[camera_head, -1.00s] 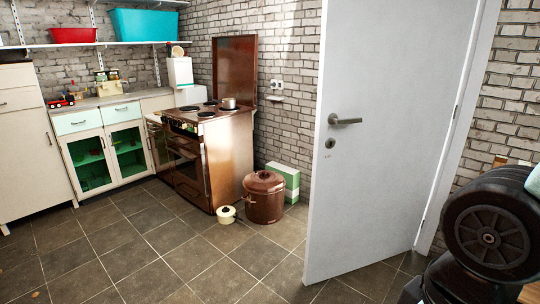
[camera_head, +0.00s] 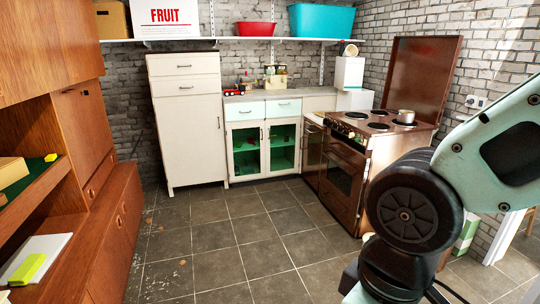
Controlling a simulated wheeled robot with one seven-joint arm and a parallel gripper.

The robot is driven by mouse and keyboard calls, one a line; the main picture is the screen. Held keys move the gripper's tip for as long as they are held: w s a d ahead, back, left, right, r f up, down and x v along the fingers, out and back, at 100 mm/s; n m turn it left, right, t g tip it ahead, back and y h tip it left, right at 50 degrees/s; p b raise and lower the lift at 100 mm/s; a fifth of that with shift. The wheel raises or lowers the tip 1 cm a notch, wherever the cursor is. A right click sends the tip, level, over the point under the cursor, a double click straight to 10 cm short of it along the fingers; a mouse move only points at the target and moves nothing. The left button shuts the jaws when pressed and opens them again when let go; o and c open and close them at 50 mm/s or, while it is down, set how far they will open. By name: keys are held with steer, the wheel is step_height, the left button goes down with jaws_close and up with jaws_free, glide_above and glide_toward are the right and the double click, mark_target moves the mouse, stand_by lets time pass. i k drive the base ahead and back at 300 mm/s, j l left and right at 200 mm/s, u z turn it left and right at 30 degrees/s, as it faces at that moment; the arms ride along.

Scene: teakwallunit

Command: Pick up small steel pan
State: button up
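A small steel pan (camera_head: 406,116) sits on the right rear part of the hob of the brown stove (camera_head: 362,165), at the right of the head view. It looks upright and has nothing on top that I can make out. My arm fills the right foreground, in front of the stove's lower right side. My gripper is outside the picture, so its state does not show.
The stove's brown lid (camera_head: 424,75) stands raised behind the hob. A white cabinet (camera_head: 188,120) and a low green-glass cabinet (camera_head: 262,145) line the back wall. A wooden wall unit (camera_head: 100,200) stands on the left. The tiled floor (camera_head: 235,240) between is clear.

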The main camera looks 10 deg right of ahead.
mark_target(403, 116)
steer(key=i+j, duration=0.1)
steer(key=i, duration=0.55)
steer(key=i+z, duration=0.1)
steer(key=i, duration=0.6)
steer(key=i+j, duration=0.2)
steer(key=i, duration=0.45)
steer(key=i+l+z, duration=0.15)
steer(key=i+z, duration=0.15)
steer(key=i, duration=0.15)
steer(key=i+z, duration=0.3)
steer(key=i, duration=0.2)
steer(key=i+j+z, duration=0.1)
steer(key=i+z, duration=0.2)
steer(key=i, duration=0.2)
steer(key=i+j+z, duration=0.25)
steer(key=i, duration=0.2)
steer(key=i+j+z, duration=0.3)
steer(key=i, duration=0.15)
steer(key=i+j+z, duration=0.3)
steer(key=i+j, duration=0.05)
steer(key=i, duration=0.05)
